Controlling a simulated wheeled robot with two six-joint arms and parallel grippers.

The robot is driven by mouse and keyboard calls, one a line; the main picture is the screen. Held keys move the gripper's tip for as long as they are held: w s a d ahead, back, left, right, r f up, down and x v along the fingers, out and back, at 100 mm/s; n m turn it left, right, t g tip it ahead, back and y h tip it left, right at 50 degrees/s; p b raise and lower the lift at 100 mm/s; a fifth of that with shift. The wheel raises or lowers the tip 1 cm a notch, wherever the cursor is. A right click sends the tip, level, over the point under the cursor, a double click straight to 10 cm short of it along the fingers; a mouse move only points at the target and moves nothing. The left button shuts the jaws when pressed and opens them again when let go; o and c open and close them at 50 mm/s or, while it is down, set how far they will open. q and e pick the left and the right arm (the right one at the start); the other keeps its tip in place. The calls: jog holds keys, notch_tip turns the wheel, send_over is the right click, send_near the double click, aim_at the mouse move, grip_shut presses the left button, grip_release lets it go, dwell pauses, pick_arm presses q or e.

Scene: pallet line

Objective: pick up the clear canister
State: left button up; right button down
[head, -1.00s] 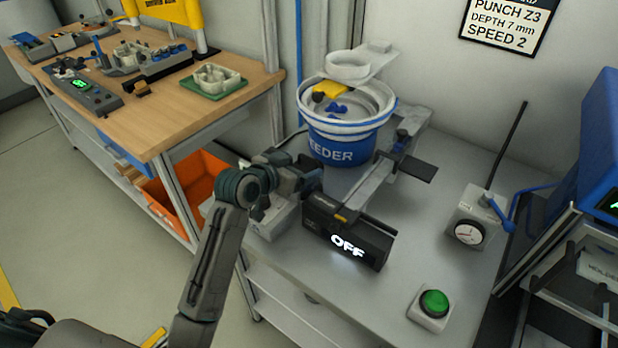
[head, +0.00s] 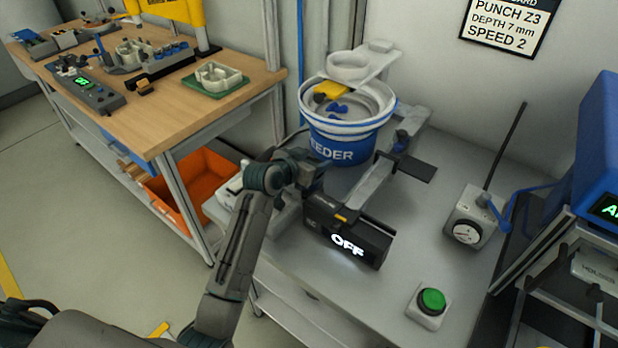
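I cannot make out a clear canister in the head view. My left arm comes in from the lower left, and my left gripper (head: 312,178) is over the bench beside the blue feeder bowl (head: 340,140), just behind the dark box reading OFF (head: 348,243). Its fingers are dark and partly hidden by the wrist, so I cannot tell whether they are open or shut, or whether they hold anything. My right gripper is not in view.
A green button (head: 431,300) and a dial box (head: 474,217) stand on the grey bench (head: 400,270). A blue machine (head: 600,150) is at the right. A wooden table (head: 190,110) with fixtures and an orange bin (head: 190,185) are at the left.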

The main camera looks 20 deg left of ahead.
pick_arm(q)
grip_shut()
